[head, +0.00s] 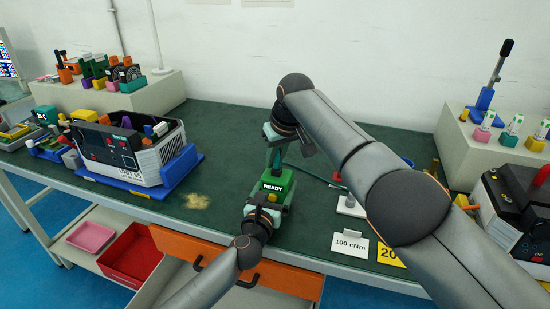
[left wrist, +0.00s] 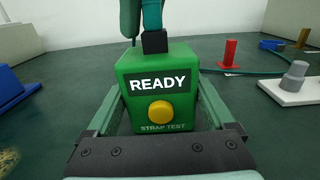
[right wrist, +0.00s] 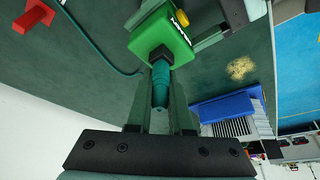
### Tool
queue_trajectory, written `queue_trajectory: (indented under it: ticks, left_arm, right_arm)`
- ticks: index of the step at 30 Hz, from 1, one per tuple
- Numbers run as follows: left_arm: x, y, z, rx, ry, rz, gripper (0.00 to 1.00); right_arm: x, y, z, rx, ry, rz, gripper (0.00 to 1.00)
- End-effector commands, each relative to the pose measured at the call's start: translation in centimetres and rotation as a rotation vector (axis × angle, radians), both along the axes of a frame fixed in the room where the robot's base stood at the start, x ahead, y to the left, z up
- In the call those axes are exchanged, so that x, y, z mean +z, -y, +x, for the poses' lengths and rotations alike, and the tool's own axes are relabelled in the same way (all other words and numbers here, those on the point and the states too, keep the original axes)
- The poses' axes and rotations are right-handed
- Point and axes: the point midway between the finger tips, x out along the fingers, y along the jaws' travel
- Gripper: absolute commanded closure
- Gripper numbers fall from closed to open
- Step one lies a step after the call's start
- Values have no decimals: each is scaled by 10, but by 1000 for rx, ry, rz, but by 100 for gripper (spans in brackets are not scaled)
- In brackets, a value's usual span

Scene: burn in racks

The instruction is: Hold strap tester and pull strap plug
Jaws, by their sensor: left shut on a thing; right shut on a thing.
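The strap tester (head: 272,185) is a green box with a lit READY display; it stands upright on the green bench mat. In the left wrist view the tester (left wrist: 160,105) also shows a yellow button and the words STRAP TEST. My left gripper (head: 266,203) is shut on the tester's sides from the front.
A grey and black unit (head: 124,150) stands in a blue tray at left. A white plate with a grey knob (head: 350,200), a 100 cNm card (head: 349,244) and a yellow card (head: 391,256) lie right. My right arm covers part of the bench.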

Motion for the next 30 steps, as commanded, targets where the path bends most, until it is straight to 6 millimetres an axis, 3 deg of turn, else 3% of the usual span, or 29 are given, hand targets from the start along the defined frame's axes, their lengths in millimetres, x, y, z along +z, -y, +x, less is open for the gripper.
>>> queue_trajectory:
  ticks: [30]
  left_arm:
    - [-2,-1,0,1,-3,1,82]
  right_arm:
    - [13,0,0,1,1,-1,100]
